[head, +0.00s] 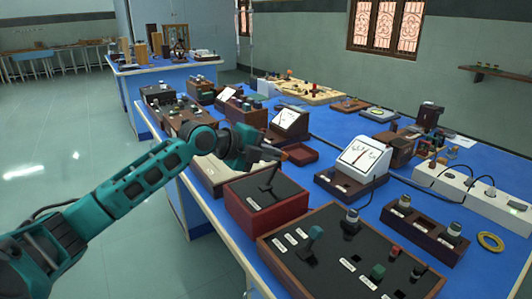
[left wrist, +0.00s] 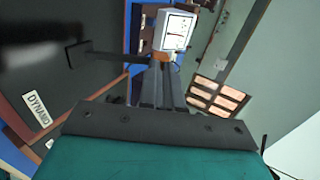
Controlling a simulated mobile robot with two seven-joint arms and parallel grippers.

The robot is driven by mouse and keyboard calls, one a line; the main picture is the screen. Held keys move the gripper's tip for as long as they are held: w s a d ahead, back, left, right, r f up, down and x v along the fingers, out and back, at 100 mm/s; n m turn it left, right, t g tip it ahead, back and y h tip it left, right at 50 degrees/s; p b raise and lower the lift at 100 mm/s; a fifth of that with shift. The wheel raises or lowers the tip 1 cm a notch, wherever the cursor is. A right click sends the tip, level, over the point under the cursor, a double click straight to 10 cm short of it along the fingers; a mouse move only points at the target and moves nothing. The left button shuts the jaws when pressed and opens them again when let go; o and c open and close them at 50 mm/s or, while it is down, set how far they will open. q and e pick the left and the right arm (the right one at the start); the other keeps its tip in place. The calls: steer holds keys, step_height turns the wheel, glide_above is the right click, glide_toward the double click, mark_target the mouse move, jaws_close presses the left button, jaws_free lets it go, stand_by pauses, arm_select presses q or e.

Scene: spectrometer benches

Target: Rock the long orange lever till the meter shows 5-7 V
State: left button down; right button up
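The lever (head: 269,180) rises from the dark top of a red-brown box (head: 268,217) near the front edge of the bench. Its stem looks dark; in the left wrist view a small orange part (left wrist: 162,57) shows at its end. My left gripper (head: 268,154) is over the box at the lever's upper end. In the left wrist view its fingers (left wrist: 160,75) are close together around the orange part, hiding most of it. The white meter (head: 363,157) stands behind and to the right; it also shows in the left wrist view (left wrist: 174,31). Its reading is too small to tell.
A wide control panel (head: 330,262) with several knobs stands in front, right of the lever box. A second meter (head: 290,121) and a small red-brown tray (head: 300,154) stand behind. A white power strip (head: 470,190) lies at right. The floor at left is clear.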

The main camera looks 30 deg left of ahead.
arm_select(q)
steer(key=shift+s+a+f, duration=0.1)
steer(key=shift+s+f, duration=0.05)
steer(key=shift+s, duration=0.05)
arm_select(e)
steer(key=shift+w+f, duration=0.1)
steer(key=shift+f, duration=0.05)
